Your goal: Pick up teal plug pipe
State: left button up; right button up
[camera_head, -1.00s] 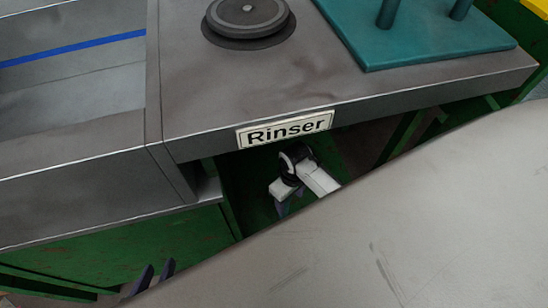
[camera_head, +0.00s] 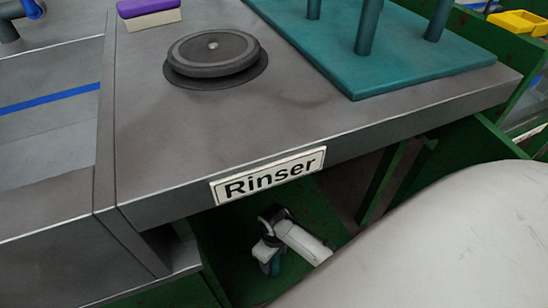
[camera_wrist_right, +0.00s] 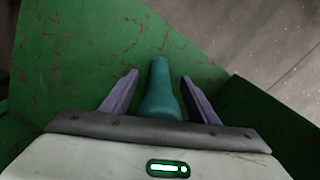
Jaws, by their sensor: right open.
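The teal plug pipe (camera_wrist_right: 160,98) shows in the right wrist view, its narrower end pointing away from the gripper. It lies between the two fingers of my right gripper (camera_wrist_right: 160,92), with a gap visible on each side near the fingertips. Its near end is hidden behind the gripper body. In the head view my right gripper (camera_head: 269,262) is small and low, inside the green bin below the Rinser sign, with a bit of teal at its fingers. My left gripper is not in view.
The metal counter edge with the Rinser sign (camera_head: 268,177) overhangs the bin. Green bin walls (camera_wrist_right: 75,60) surround my right gripper. On the counter are a round dark disc (camera_head: 213,52), a teal rack base (camera_head: 420,70) with posts, and a purple-topped block (camera_head: 150,8).

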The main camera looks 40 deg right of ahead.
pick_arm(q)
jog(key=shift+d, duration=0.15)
pick_arm(e)
jog(key=shift+f, duration=0.25)
grip_shut()
jog(key=shift+w, duration=0.1)
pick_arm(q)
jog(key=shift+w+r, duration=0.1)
pick_arm(e)
jog(key=shift+r, duration=0.1)
